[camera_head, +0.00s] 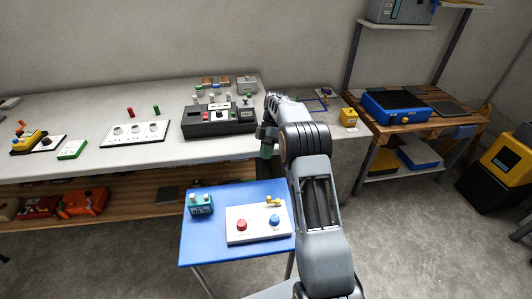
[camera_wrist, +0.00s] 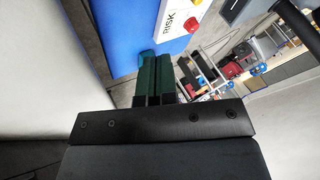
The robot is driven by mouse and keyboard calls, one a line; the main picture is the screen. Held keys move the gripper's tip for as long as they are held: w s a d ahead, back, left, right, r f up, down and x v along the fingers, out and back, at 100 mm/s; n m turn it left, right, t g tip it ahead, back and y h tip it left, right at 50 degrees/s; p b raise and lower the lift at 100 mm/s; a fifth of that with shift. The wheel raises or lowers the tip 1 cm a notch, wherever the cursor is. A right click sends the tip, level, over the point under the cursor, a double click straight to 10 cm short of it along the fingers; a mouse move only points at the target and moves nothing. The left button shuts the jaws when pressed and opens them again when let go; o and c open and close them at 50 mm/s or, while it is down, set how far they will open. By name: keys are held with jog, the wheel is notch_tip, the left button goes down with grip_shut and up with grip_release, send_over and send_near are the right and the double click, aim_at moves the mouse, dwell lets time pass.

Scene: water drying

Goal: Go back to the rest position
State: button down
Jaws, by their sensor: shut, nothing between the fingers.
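My gripper (camera_head: 266,150) hangs at the end of my arm in the head view, near the front edge of the long white bench and above the far side of the blue table. In the wrist view its two dark green fingers (camera_wrist: 154,72) lie side by side, shut, with nothing held between them. The fingers appear clear of the table, though the exact gap cannot be told. Part of the gripper is hidden by my own arm in the head view.
The blue table (camera_head: 205,250) holds a white panel (camera_head: 240,212) with red and blue knobs and a small teal box (camera_head: 200,204). A black device (camera_head: 218,120) stands on the white bench (camera_head: 85,100). A wooden table (camera_head: 440,125) with a blue case (camera_head: 395,106) is right. Floor there is open.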

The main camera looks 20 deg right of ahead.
jog(key=s+a+r+m+t+h+p, duration=0.15)
jog(key=s+r+m+p, duration=0.35)
jog(key=r, duration=0.5)
jog(key=s+a+r+m+t+h+p, duration=0.1)
jog(key=s+a+r+m+t+p, duration=0.35)
jog(key=r, duration=0.45)
jog(key=s+r+m+t+h+p, duration=0.1)
jog(key=s+r+m+p, duration=0.1)
jog(key=s, duration=0.5)
jog(key=s+r+m+t+h+p, duration=0.1)
jog(key=s+r+m+t+p, duration=0.1)
jog(key=s+m+p, duration=0.3)
jog(key=shift+s+a+r+m, duration=0.3)
jog(key=shift+s+r+m, duration=0.5)
jog(key=shift+s+m, duration=0.55)
jog(key=shift+s, duration=0.15)
